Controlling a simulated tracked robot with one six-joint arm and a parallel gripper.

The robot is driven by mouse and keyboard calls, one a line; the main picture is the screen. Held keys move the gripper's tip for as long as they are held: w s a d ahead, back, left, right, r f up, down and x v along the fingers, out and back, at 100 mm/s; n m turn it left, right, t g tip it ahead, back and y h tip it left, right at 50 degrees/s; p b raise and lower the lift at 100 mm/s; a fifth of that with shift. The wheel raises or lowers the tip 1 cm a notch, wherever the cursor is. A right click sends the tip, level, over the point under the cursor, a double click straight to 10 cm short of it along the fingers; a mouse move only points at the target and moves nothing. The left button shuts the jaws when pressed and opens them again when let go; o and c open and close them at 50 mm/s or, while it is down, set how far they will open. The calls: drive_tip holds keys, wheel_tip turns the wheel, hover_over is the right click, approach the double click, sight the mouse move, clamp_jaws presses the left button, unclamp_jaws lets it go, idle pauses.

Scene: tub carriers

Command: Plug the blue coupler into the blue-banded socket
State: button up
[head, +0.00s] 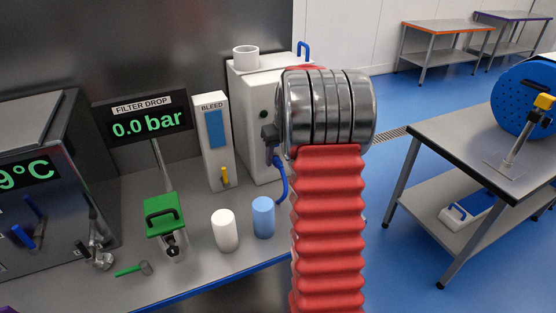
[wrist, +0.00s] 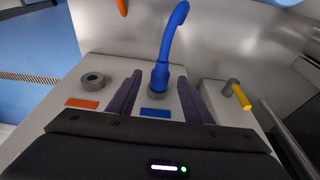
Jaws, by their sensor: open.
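The blue coupler (wrist: 160,76) stands in the grey ring of the blue-banded socket in the wrist view, its hose curving up from it. The socket's blue band (wrist: 156,113) lies just in front of the ring. It looks seated, but how deep it sits I cannot tell. My gripper (wrist: 159,78) is open, one dark purple finger on each side of the coupler, with gaps visible. In the head view the blue hose (head: 282,182) hangs at the white box's side; the coupler and socket are largely hidden by my arm.
An empty grey socket (wrist: 92,80) with an orange band (wrist: 82,103) is left of the coupler. A yellow-handled valve (wrist: 241,97) is to the right. In the head view, white (head: 224,230) and blue (head: 263,217) cylinders stand on the bench before the white box (head: 247,110).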

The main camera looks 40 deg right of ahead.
drive_tip(key=v, duration=1.2)
drive_tip(key=shift+m, duration=0.3)
drive_tip(key=s+a+n+t, duration=0.1)
drive_tip(key=s+a, duration=0.6)
drive_tip(key=a, duration=0.5)
drive_tip(key=s+a+n+t, duration=0.1)
drive_tip(key=s+a, duration=0.7)
drive_tip(key=a, duration=0.4)
drive_tip(key=s+a+n, duration=0.1)
drive_tip(key=s+a, duration=0.6)
drive_tip(key=a, duration=0.6)
drive_tip(key=shift+s+r+n+t+y, duration=0.2)
drive_tip(key=shift+r+n+t+y, duration=0.2)
drive_tip(key=shift+r, duration=0.1)
drive_tip(key=shift+c, duration=0.4)
